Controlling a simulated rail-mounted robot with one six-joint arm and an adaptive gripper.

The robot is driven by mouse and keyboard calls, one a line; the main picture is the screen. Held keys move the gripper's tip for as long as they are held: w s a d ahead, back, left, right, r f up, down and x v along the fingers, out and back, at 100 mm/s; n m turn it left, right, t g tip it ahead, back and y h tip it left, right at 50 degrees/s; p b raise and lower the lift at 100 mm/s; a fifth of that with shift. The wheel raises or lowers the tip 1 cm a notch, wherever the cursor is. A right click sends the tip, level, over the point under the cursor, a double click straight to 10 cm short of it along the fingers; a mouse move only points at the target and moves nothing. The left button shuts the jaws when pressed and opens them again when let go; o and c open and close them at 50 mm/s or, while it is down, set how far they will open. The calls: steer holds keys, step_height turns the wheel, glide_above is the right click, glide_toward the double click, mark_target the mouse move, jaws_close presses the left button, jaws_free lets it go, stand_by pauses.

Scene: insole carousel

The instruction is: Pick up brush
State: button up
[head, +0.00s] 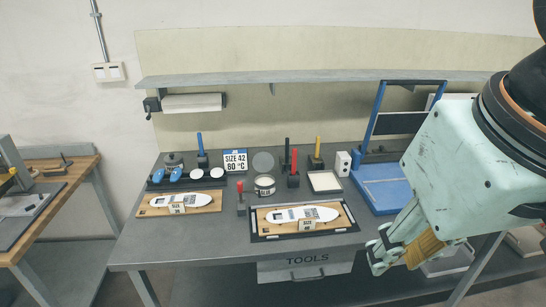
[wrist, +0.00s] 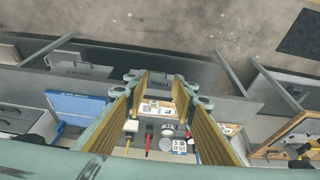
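Several upright tools with coloured handles stand in small black holders on the grey workbench: blue (head: 200,143), yellow (head: 317,146), black-and-red (head: 287,153), red (head: 294,162) and a shorter red one (head: 241,192). I cannot tell which is the brush, because their lower ends are hidden in the holders. My gripper (head: 398,248) hangs at the right, beyond the bench's front edge and apart from the tools. In the wrist view my gripper (wrist: 158,92) shows its two yellow-padded fingers spread wide, with nothing held between them; bench items show small and far off beyond them.
Two boards with white insoles (head: 166,202) (head: 278,225) lie at the front of the workbench (head: 215,240). A blue press with a tall frame (head: 385,187) stands at the right. A size sign (head: 235,161), a tin (head: 264,186) and a white tray (head: 324,182) crowd the middle. A shelf (head: 300,77) runs above.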

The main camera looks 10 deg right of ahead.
steer(key=shift+w+r, duration=0.1)
stand_by(0.3)
steer(key=w+r+m+g+p, duration=0.15)
steer(key=w+r, duration=0.25)
steer(key=w, duration=0.6)
steer(key=w+r+m+p, duration=0.2)
steer(key=w+r+m, duration=0.15)
steer(key=w, duration=0.55)
steer(key=m+g+y+p, duration=0.2)
steer(key=m+g+p, duration=0.1)
steer(key=m+p, duration=0.9)
glide_above(295, 149)
steer(key=b, duration=0.2)
step_height(295, 149, down, 23)
steer(key=shift+d+f+m+t+p, duration=0.25)
steer(key=shift+d+f+m+p, duration=0.1)
steer(key=shift+m, duration=0.15)
steer(key=shift+s, duration=0.1)
